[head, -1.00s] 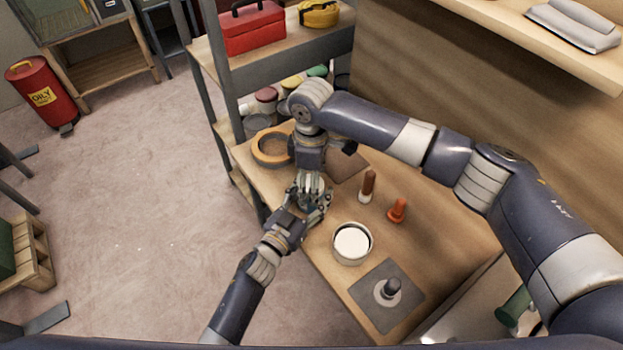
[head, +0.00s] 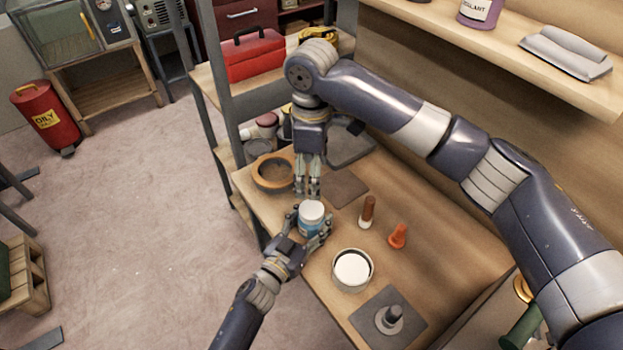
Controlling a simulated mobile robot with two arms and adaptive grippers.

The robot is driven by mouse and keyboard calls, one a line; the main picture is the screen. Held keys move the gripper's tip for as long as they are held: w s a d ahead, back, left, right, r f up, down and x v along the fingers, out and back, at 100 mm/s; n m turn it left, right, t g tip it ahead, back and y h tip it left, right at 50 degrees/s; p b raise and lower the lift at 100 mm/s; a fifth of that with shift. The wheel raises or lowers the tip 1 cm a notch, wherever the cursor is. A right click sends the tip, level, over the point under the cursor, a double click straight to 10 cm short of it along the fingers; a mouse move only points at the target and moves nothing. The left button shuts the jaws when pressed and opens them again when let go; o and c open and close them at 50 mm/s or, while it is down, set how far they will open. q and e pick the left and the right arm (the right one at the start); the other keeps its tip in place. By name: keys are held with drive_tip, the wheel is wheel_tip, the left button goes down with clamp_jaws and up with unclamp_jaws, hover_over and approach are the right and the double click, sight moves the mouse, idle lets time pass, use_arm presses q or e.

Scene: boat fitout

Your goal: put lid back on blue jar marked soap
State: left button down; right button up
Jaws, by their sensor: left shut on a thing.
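A blue jar (head: 310,228) is held upright by my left gripper (head: 314,236) at the front edge of the bench. The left fingers are shut around the jar's body. A white lid (head: 311,211) sits on top of the jar and looks level. The jar's marking cannot be read from here. My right gripper (head: 308,190) hangs just above and behind the jar, pointing down. Its fingers are apart with nothing seen between them, and it looks clear of the lid.
On the bench are a round tan container (head: 272,175), a brown-handled tool (head: 367,212), an orange cone-like piece (head: 398,236), an open pot with white contents (head: 352,268) and a grey plate with a knob (head: 388,318). A shelf with a red toolbox (head: 252,55) stands behind.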

use_arm(q)
drive_tip(key=c, duration=0.6)
unclamp_jaws()
drive_tip(key=shift+o, duration=0.2)
drive_tip(key=v, duration=1.2)
drive_tip(key=shift+f, duration=0.1)
